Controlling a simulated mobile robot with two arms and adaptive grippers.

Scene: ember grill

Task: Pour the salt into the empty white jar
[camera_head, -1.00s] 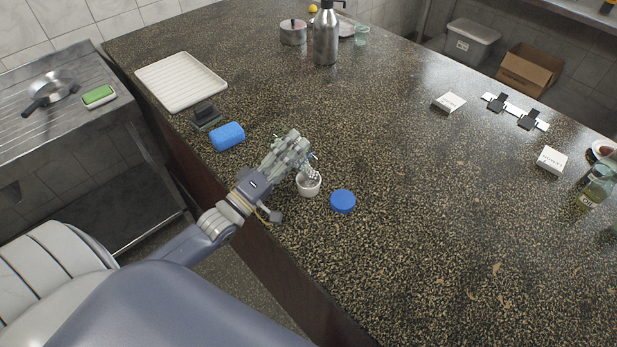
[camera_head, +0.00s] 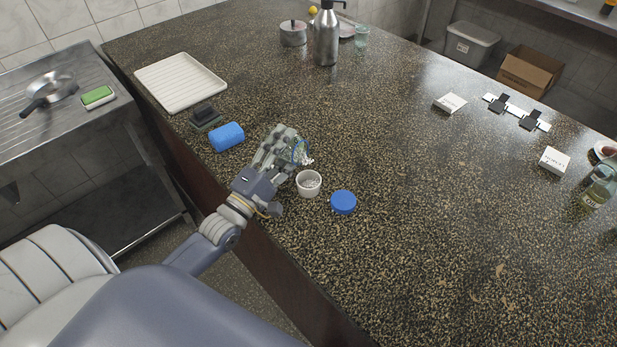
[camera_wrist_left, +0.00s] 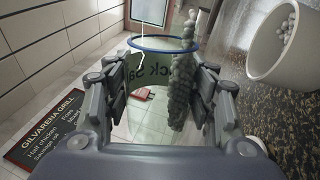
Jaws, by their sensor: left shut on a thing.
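My left gripper (camera_head: 287,148) is shut on a clear salt jar (camera_head: 302,152) with a blue rim. In the left wrist view the salt jar's label (camera_wrist_left: 148,65) reads in part "ck Sa", and whitish-grey grains (camera_wrist_left: 183,85) lie along one side inside it, reaching its open mouth. The jar is tilted. The white jar (camera_head: 309,184) stands upright and open on the counter, just below and apart from the salt jar in the picture. It holds some white grains, also seen in the left wrist view's white jar (camera_wrist_left: 284,55). My right gripper is not in view.
A blue lid (camera_head: 343,201) lies right of the white jar. A steel flask (camera_head: 326,38) stands far back. The counter's middle is clear.

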